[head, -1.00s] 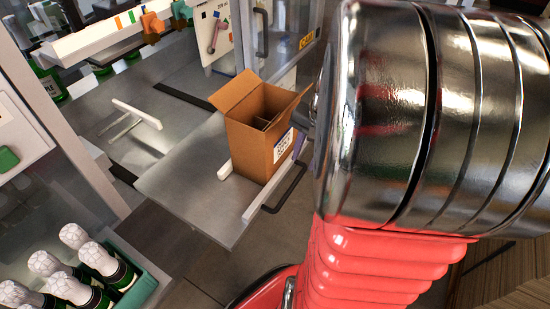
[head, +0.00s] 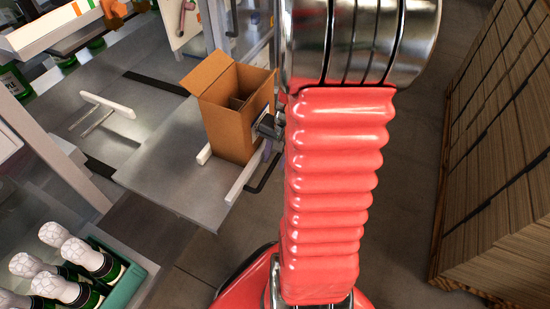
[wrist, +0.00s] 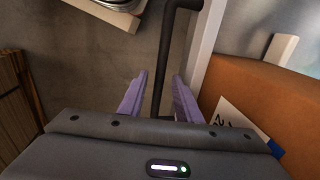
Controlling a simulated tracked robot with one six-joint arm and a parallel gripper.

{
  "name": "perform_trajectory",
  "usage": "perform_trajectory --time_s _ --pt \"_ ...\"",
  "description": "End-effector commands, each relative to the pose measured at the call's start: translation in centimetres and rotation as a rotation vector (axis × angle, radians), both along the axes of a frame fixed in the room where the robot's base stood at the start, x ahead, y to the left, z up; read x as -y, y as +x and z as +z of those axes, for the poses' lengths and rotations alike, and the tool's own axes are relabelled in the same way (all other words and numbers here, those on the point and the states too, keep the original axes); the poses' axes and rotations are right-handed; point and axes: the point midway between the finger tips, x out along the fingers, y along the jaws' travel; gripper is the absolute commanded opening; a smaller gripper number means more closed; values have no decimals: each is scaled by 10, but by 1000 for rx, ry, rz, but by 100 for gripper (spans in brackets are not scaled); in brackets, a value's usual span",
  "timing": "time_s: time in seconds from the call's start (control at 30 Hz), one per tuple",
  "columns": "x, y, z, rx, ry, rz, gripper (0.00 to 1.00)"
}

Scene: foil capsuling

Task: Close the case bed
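The case bed (head: 175,180) is a flat grey metal tray drawn out from the machine, with a white rail along its right side. Its black bar handle (head: 267,172) sticks out at the right edge. An open brown carton (head: 228,125) with dividers inside stands upright on the bed. My gripper (head: 268,140) is beside the carton near the handle, partly hidden by my arm. In the wrist view its two purple fingers (wrist: 160,80) are apart, with the handle bar (wrist: 163,55) running between them. No clear contact shows.
A green crate of foil-topped bottles (head: 125,285) stands at the lower left. A tall stack of flat cardboard (head: 500,170) is at the right. A white T-shaped pusher (head: 105,105) lies on the machine table behind the bed. Bare floor shows between the bed and the stack.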

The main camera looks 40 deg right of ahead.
Motion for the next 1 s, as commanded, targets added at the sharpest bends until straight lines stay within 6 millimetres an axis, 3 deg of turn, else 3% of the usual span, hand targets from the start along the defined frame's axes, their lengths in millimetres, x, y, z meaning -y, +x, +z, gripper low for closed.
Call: perform_trajectory --time_s 0.27,0.7,1.0 --pt "0 0 -1 0 0 0 31" --pt "-1 1 -1 0 0 1 1" --pt "-1 1 -1 0 0 1 0"
